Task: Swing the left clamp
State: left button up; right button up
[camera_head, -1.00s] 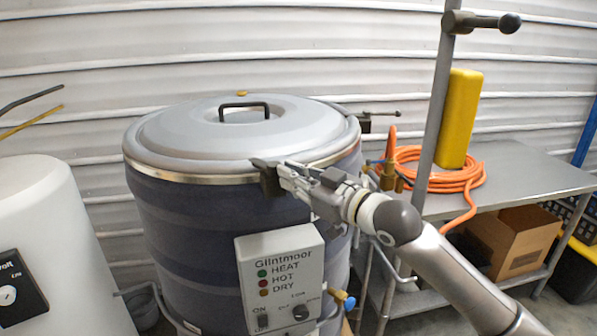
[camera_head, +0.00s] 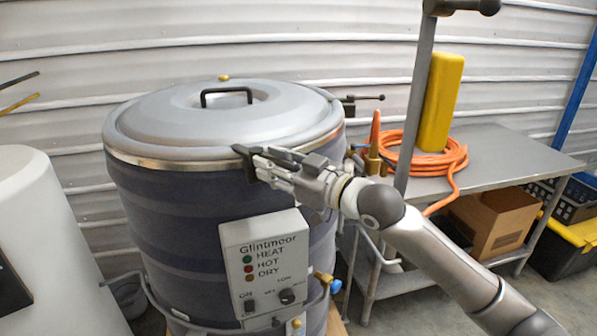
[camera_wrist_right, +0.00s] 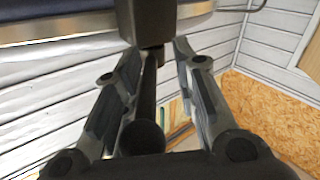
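The dark blue hopper drum (camera_head: 165,210) has a grey lid (camera_head: 170,110) with a black handle and a metal rim band. A dark clamp (camera_head: 241,150) sits at the front right of the rim, partly hidden by my right gripper (camera_head: 264,164). In the right wrist view, the clamp's dark block (camera_wrist_right: 147,22) and its rod with a ball end (camera_wrist_right: 142,137) lie between the fingers of my right gripper (camera_wrist_right: 160,60). The rod is close to the left finger, with a gap to the right one. Another clamp (camera_head: 366,98) sticks out at the back right. My left gripper is out of view.
A control box (camera_head: 268,240) is on the drum's front, below my right arm. A grey metal table (camera_head: 510,160) at right holds an orange hose (camera_head: 440,163) and a yellow block (camera_head: 440,100). A grey post (camera_head: 418,105) stands before it. A white tank (camera_head: 50,240) is at left.

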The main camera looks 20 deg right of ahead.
jog(key=v, duration=1.2)
jog(key=shift+w+d, duration=0.25)
jog(key=shift+d, duration=0.05)
jog(key=shift+r, duration=0.1)
